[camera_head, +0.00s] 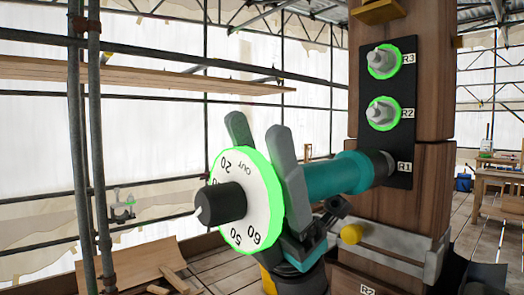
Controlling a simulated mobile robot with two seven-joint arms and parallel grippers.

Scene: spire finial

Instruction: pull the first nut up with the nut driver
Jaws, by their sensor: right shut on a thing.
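The nut driver (335,177) has a teal barrel and lies roughly level across the middle. Its dark socket end (378,166) is at the spot marked R1 on the black plate (398,142); the first nut is hidden behind it. A white dial with a green rim (262,218) and a black knob (222,203) faces me at the near end. My right gripper (264,145) is shut on the driver just behind the dial, its grey fingers pointing up. Nuts with green rings show at R2 (382,113) and R3 (382,61). My left gripper is out of view.
The plate is on a wooden post (430,120). A grey bracket (392,250) with a yellow knob (351,234) is below R1. Scaffold poles (98,140) stand at left, with planks (140,72) behind. A wooden bench (497,180) stands at far right.

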